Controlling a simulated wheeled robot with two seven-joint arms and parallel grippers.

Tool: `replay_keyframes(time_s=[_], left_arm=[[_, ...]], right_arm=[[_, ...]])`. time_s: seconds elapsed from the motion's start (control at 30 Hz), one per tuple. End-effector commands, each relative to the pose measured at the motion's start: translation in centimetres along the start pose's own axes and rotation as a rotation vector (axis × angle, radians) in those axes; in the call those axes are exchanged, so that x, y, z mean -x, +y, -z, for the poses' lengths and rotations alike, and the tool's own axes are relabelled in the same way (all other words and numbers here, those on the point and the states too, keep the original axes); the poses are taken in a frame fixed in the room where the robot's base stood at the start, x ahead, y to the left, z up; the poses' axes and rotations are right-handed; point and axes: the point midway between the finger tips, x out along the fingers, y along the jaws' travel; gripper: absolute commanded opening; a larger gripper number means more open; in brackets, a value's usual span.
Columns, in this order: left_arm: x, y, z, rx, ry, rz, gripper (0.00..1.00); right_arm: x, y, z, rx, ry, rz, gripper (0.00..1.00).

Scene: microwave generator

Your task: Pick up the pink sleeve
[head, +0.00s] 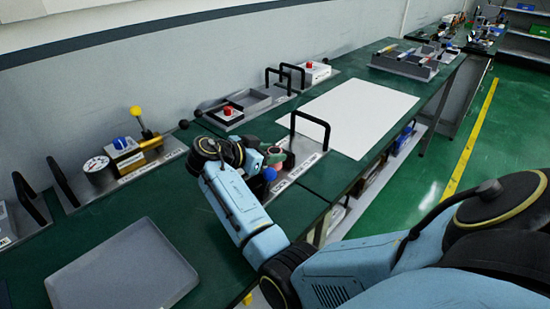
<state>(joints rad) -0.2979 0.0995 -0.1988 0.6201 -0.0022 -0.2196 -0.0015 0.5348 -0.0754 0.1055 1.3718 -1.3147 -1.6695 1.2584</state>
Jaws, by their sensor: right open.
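A small pinkish piece (275,159), which looks like the pink sleeve, shows at the end of my right arm, on or just above a metal plate with a black handle. It is small and partly hidden by my wrist. My right gripper (268,155) is right beside it, over the left part of that plate. The fingers are hard to make out, but the jaws are open. I cannot tell whether they are around the piece or touching it. A blue ball-shaped knob (269,174) is just below the gripper. My left gripper is not in view.
A black handle (325,128) stands beside the gripper. A white sheet (350,112) lies behind it. A grey tray (120,268) is at front left. A plate with a gauge (96,164) and yellow-knobbed lever (137,113) is left. Green tabletop (195,235) is clear near my forearm.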

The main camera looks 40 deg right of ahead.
Motion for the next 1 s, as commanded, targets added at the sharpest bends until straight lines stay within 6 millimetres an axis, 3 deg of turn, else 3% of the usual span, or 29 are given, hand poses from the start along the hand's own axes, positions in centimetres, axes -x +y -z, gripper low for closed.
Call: replay_keyframes(time_s=[0.2,0.43,0.77,1.0], left_arm=[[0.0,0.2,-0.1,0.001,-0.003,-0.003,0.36],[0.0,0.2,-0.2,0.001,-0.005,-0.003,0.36],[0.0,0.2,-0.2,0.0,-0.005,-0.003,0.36],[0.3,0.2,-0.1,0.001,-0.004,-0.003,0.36]], right_arm=[[-0.2,0.0,-0.1,0.001,-0.001,0.001,0.41],[-0.1,0.0,0.0,0.001,-0.001,0.001,0.11],[0.0,0.0,0.3,0.0,0.0,0.001,0.11],[1.1,-0.1,2.8,-0.004,0.0,0.003,0.11]])
